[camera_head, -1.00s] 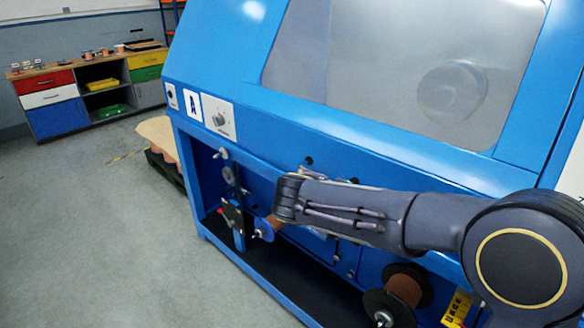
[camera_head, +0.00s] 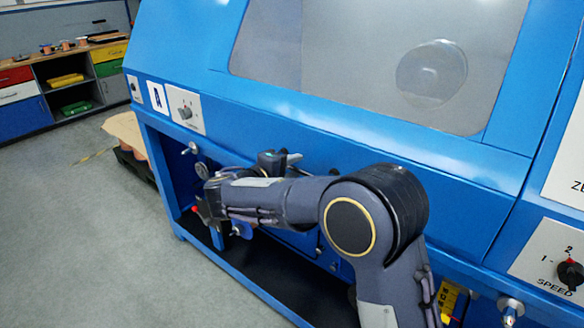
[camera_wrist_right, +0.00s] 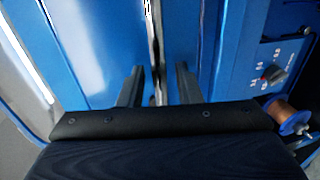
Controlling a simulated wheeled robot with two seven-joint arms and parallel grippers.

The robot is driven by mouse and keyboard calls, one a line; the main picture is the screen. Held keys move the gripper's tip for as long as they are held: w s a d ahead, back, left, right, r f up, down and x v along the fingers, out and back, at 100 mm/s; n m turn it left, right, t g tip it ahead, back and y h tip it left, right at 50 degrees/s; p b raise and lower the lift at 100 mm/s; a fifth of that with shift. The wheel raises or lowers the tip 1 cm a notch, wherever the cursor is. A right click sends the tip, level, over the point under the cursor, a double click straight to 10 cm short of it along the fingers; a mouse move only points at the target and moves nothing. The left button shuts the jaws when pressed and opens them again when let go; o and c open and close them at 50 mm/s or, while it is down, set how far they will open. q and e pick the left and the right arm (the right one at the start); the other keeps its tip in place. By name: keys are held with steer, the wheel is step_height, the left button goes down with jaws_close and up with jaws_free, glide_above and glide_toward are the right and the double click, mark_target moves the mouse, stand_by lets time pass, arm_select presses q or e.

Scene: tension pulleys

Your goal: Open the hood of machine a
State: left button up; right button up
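Machine a is the large blue machine with an "A" plate (camera_head: 157,96). Its sloped hood (camera_head: 270,115) with a grey window (camera_head: 370,60) looks shut. My right arm reaches across the machine's front, and my right gripper (camera_head: 290,158) is at the hood's lower front, near a small dark knob or mount (camera_head: 333,173). My left gripper is not in view.
A switch panel (camera_head: 185,110) is on the machine's left front; a speed panel (camera_head: 550,262) is at right. The open lower bay holds rollers and a spool (camera_wrist_right: 280,110). A pallet (camera_head: 135,165) and a drawer bench (camera_head: 65,80) stand left. The floor (camera_head: 90,240) is clear.

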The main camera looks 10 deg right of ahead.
jaws_close()
steer(key=shift+r, duration=0.1)
stand_by(0.3)
